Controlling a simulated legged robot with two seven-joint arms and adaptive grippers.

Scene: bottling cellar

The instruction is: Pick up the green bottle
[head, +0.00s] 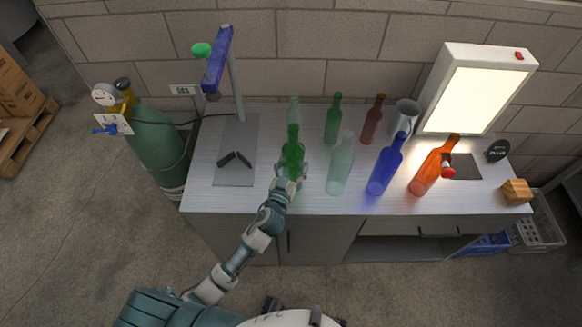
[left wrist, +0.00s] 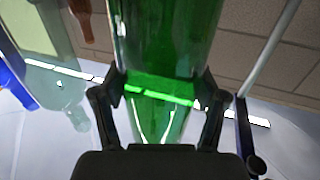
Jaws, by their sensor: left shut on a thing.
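A green bottle (head: 292,154) stands upright towards the left of the bottles on the light counter (head: 310,203). My left gripper (head: 286,180) is at its near side, with its fingers closed around the lower part. In the left wrist view the green glass (left wrist: 165,45) fills the middle, between the two dark fingers of my left gripper (left wrist: 160,100). I cannot tell whether its base touches the counter. A second green bottle (head: 333,120) stands further back and to the right. My right gripper does not show.
Clear bottles (head: 340,165) (head: 294,112) stand close by, right and behind. A brown bottle (head: 372,120), blue bottle (head: 384,170) and orange bottle (head: 432,168) stand further right. A stand with a blue arm (head: 217,62) rises at left. A lit panel (head: 470,98) is back right.

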